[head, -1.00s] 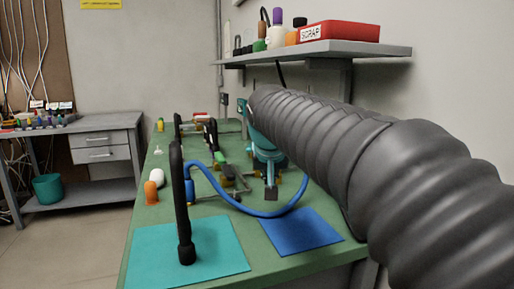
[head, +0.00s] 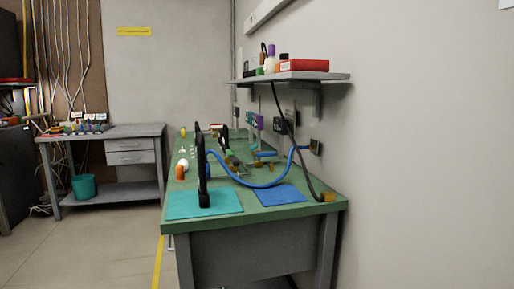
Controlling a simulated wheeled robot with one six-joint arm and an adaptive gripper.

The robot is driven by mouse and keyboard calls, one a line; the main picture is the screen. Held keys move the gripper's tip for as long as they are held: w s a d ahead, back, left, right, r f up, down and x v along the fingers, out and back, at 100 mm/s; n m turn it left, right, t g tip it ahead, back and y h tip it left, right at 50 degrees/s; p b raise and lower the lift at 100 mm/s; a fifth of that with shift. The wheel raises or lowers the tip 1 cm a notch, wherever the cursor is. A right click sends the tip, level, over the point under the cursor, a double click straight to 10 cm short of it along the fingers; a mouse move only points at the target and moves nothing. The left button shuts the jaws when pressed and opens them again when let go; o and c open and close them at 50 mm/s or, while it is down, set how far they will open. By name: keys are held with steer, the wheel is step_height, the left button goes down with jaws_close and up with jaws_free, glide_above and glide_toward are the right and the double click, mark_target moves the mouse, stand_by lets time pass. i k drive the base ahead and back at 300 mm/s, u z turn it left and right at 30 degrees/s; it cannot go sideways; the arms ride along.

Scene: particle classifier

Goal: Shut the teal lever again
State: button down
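I cannot pick out the teal lever for certain in the head view. A small blue-teal bar (head: 266,154) lies low among the fittings at the back of the green bench (head: 310,210), too small to tell whether it is the lever or how it is set. My gripper and arm are out of view.
A black upright handle (head: 203,172) stands on a teal mat (head: 226,207) at the bench's near end. A blue hose (head: 240,181) loops beside a blue mat (head: 280,194). A shelf (head: 330,77) overhangs the right side. Open floor (head: 110,245) lies left.

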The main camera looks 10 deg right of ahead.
mark_target(255, 147)
steer(key=u, duration=1.3)
steer(key=i, duration=4.6)
steer(key=z, duration=3.6)
